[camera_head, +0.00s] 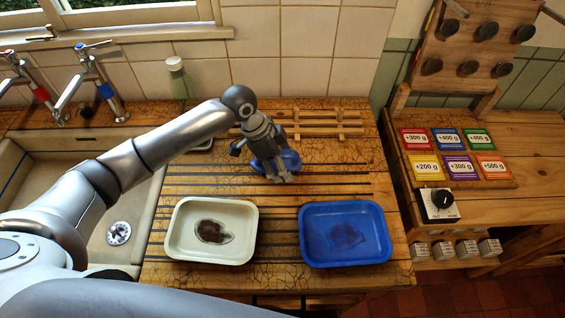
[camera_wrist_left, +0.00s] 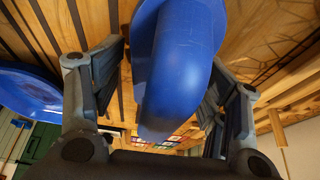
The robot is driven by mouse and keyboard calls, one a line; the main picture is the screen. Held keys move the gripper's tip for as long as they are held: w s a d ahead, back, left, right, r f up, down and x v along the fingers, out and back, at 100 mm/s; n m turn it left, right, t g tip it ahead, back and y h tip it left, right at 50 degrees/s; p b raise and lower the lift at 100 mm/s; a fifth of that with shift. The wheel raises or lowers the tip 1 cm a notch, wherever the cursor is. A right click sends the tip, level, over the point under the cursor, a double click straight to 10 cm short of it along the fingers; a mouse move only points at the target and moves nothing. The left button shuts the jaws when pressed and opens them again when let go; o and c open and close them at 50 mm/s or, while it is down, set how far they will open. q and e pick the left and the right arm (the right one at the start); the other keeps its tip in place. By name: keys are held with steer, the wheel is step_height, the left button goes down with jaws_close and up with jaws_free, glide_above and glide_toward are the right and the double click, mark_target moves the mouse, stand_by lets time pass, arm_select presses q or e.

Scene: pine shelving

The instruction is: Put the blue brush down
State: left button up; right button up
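The blue brush (camera_head: 288,161) is at the slatted wooden drainboard (camera_head: 330,185), behind the two trays. My left gripper (camera_head: 275,170) comes down over it from above and hides part of it. In the left wrist view the blue brush (camera_wrist_left: 180,70) fills the space between the two fingers. The fingers of my left gripper (camera_wrist_left: 165,60) stand apart on either side of it. A narrow strip of wood shows between the left finger and the brush, so the gripper looks open around it. The brush's underside is hidden. My right gripper is not in view.
A white tray (camera_head: 179,246) and a blue tray (camera_head: 380,250) stand at the front of the drainboard. A wooden rack (camera_head: 330,124) lies behind the brush. A sink (camera_head: 110,195) with taps is at left. A wooden bench with coloured weight cards (camera_head: 450,139) is at right.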

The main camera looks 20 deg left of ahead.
arm_select(q)
steer(key=b+v, duration=0.1)
steer(key=v, duration=0.9)
steer(key=shift+r, duration=0.2)
steer(key=shift+b+v, duration=0.3)
steer(key=shift+v, duration=0.5)
